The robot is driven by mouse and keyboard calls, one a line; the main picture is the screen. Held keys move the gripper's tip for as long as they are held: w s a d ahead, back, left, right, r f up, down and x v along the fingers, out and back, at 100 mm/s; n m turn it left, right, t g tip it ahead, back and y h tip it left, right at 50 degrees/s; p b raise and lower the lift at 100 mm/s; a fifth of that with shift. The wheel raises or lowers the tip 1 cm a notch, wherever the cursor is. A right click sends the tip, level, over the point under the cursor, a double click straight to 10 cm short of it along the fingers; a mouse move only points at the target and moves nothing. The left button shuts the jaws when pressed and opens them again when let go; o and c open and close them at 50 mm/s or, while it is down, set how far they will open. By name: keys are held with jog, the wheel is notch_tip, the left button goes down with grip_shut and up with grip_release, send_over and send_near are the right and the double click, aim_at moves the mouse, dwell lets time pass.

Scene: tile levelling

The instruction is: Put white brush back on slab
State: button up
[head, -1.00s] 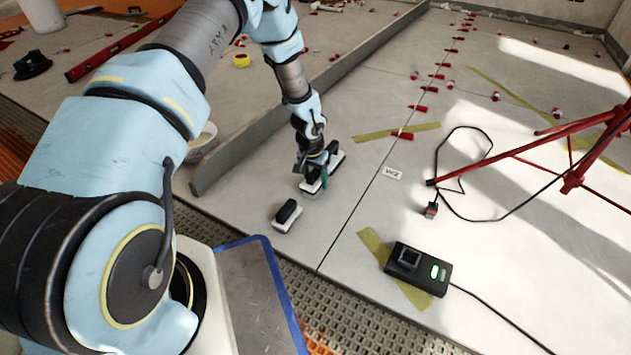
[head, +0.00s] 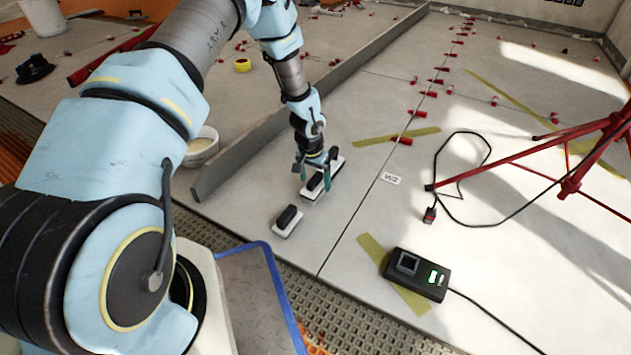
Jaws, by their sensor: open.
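A white brush with a black handle (head: 289,220) lies on the pale slab (head: 345,215), near its front edge. Just behind it a longer white block with dark handle parts (head: 312,189) rests on the slab, partly hidden by my gripper. I cannot tell whether this is one brush or two end to end. My gripper (head: 315,176) is open, pointing down, with one finger on each side of this white block. I cannot tell whether the fingers touch it.
A black device with a green light (head: 416,274) sits at front right, trailing a cable. A red tripod (head: 570,187) stands at right. A long grey straightedge (head: 285,119) runs behind my gripper. Red clips (head: 418,113) line the seam.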

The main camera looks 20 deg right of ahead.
aim_at(312, 181)
jog(key=r+p, duration=0.1)
jog(key=r, duration=0.2)
jog(key=r+p, duration=0.1)
jog(key=r, duration=0.2)
jog(key=a+r+p, duration=0.1)
jog(key=r+p, duration=0.1)
jog(key=r, duration=0.1)
jog(key=shift+s+a+r, duration=0.1)
jog(key=shift+s+r, duration=0.15)
jog(key=shift+s, duration=0.15)
jog(key=w+a+r+n+y, duration=0.1)
jog(key=w+a+r+n, duration=0.15)
jog(key=a+r, duration=1.25)
jog(key=s+a+r+n, duration=0.6)
jog(key=s+a+r, duration=0.6)
jog(key=s+a, duration=0.2)
jog(key=shift+a, duration=1.2)
jog(key=shift+n, duration=0.25)
notch_tip(312, 181, up, 47)
jog(key=p, duration=4.7)
